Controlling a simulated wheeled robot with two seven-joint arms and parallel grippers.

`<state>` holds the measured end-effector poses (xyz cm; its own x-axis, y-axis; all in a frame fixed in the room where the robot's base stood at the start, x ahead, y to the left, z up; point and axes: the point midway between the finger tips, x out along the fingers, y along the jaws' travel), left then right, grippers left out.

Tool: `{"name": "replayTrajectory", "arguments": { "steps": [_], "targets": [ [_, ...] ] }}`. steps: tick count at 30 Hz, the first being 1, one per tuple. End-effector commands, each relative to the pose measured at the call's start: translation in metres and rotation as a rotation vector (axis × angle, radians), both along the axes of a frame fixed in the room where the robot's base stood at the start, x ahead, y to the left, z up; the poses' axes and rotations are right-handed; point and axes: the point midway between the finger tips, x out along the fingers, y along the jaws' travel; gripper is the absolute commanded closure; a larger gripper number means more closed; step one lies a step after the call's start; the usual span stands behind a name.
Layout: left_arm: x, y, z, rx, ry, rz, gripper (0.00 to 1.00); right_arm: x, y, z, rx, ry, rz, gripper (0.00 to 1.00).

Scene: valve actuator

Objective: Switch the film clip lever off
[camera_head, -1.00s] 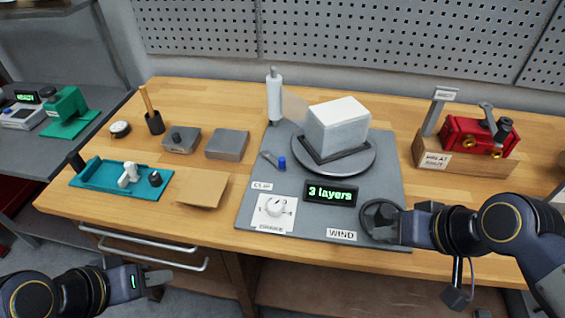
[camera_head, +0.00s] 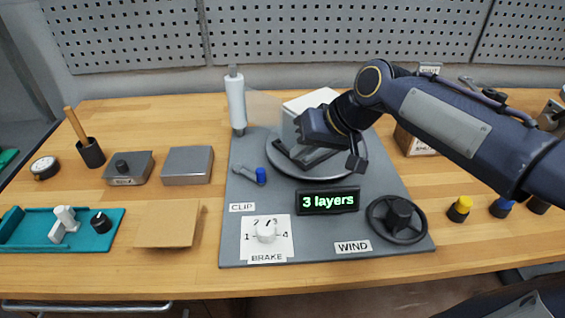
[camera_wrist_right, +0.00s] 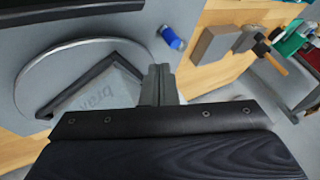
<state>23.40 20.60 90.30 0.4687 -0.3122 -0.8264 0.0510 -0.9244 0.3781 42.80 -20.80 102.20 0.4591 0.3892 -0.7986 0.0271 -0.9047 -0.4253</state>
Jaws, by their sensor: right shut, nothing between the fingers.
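The clip lever is a short grey arm (camera_head: 245,172) with a blue knob (camera_head: 261,175), on the grey panel above the CLIP label (camera_head: 242,207). In the right wrist view its blue knob (camera_wrist_right: 172,38) shows beyond the fingers. My right gripper (camera_head: 299,125) is over the turntable, up and to the right of the knob and apart from it. Its fingers (camera_wrist_right: 158,82) are shut and empty in the right wrist view. My left gripper is out of view.
The turntable (camera_head: 358,162) carries a pale block (camera_head: 308,101) partly hidden by my right arm. A white film roll (camera_head: 236,103) stands behind the lever. A display (camera_head: 328,201) reads "3 layers". The BRAKE dial (camera_head: 266,231) and WIND handwheel (camera_head: 398,218) are in front.

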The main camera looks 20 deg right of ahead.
Motion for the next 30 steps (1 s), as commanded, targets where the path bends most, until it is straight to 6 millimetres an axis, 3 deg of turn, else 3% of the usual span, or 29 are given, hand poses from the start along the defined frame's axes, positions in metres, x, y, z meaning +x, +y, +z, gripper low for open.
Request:
{"name": "replayTrajectory", "arguments": {
  "steps": [15, 30],
  "targets": [
    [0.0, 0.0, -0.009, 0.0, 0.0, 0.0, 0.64, 0.037, 0.032, -0.068, 0.0, 0.004, 0.002, 1.0],
    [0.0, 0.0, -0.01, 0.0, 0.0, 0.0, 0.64, 0.044, 0.038, -0.077, 0.0, 0.0, 0.0, 1.0]
  ]
}}
